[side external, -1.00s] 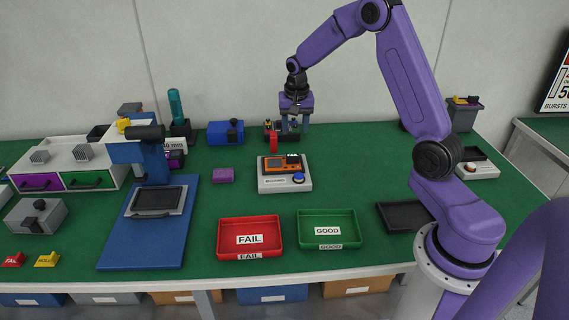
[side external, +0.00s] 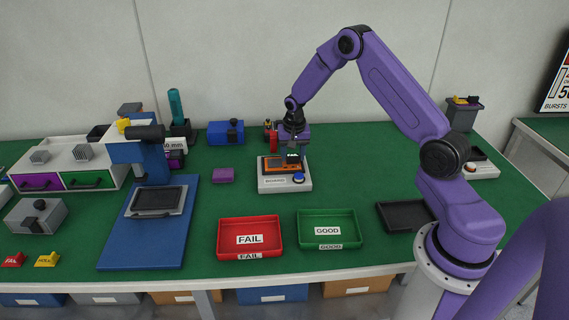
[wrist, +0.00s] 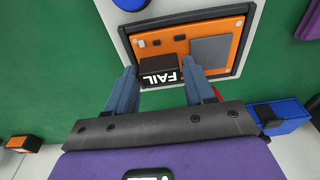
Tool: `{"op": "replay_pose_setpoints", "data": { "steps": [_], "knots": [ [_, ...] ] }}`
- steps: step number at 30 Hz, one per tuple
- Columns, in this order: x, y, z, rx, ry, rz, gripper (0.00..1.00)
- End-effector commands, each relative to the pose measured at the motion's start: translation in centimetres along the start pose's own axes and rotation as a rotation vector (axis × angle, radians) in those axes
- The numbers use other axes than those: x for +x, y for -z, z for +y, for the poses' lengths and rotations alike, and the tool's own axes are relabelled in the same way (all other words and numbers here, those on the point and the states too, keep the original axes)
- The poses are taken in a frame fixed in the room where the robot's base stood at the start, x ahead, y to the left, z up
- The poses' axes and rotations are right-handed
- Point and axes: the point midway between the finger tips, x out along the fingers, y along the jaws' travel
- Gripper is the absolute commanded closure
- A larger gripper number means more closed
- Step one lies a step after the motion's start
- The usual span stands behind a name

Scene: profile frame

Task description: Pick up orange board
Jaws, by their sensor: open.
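The orange board (side external: 273,167) lies in the white fixture (side external: 284,186) in the middle of the green table. In the wrist view the orange board (wrist: 176,46) has a dark frame, a grey rectangle and a black block reading FAIL (wrist: 160,72) at its near edge. My gripper (side external: 293,156) is over the back right part of the board, pointing down. In the wrist view my gripper (wrist: 160,68) is open, its fingers on either side of the FAIL block. I cannot tell whether they touch it.
A blue button (side external: 298,178) sits on the fixture's front right. A red FAIL tray (side external: 227,246) and a green GOOD tray (side external: 351,238) stand in front. A small red object (side external: 273,140) stands just behind the fixture.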

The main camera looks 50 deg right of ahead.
Motion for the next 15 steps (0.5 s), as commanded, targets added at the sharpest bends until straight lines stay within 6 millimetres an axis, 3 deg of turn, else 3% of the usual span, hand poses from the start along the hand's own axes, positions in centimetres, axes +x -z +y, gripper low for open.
{"op": "replay_pose_setpoints", "data": {
  "steps": [9,13,15],
  "knots": [
    [0.45,0.02,0.01,0.0,0.001,0.001,0.47],
    [0.45,0.01,0.01,0.0,0.001,0.0,0.87],
    [0.43,0.02,-0.01,0.001,0.001,0.001,0.92]
  ]
}}
